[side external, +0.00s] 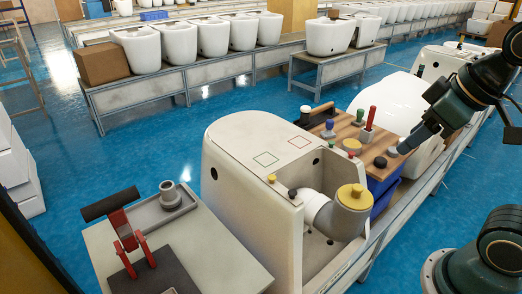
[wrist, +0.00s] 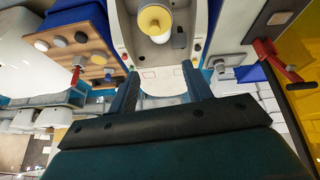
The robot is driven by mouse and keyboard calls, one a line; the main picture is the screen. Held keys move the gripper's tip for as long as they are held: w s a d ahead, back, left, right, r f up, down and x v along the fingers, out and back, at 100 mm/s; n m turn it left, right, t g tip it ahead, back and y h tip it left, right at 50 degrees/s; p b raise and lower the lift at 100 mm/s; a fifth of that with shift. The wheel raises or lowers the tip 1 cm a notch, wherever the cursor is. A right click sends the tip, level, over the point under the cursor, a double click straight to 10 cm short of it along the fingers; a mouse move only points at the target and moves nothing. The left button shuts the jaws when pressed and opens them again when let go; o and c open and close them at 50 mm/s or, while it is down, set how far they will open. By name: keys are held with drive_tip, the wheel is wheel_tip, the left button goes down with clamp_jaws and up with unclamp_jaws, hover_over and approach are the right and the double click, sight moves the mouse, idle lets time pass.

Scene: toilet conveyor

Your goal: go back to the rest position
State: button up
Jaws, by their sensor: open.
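My gripper (side external: 398,148) hangs at the right in the side view, above the right end of a wooden board, with nothing visible between its fingers. In the wrist view its two dark fingers (wrist: 163,88) stand wide apart and empty. The white toilet body (side external: 235,140) stands in the middle, with a green and a red square outline on its top. The toilet (wrist: 197,40) and yellow cap (wrist: 155,18) also show between and beyond the fingers in the wrist view.
The wooden board (side external: 345,130) holds stamps, knobs and a red-handled tool, over a blue bin (side external: 383,190). Toilet rows and a cardboard box (side external: 102,63) stand behind.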

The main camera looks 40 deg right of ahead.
drive_tip(key=shift+s+a+f+m, duration=0.2)
drive_tip(key=shift+s+f+m, duration=0.1)
drive_tip(key=shift+s, duration=0.2)
drive_tip(key=shift+s+a+f+m, duration=0.15)
drive_tip(key=shift+s+f+m, duration=0.1)
drive_tip(key=shift+s, duration=0.25)
idle(0.7)
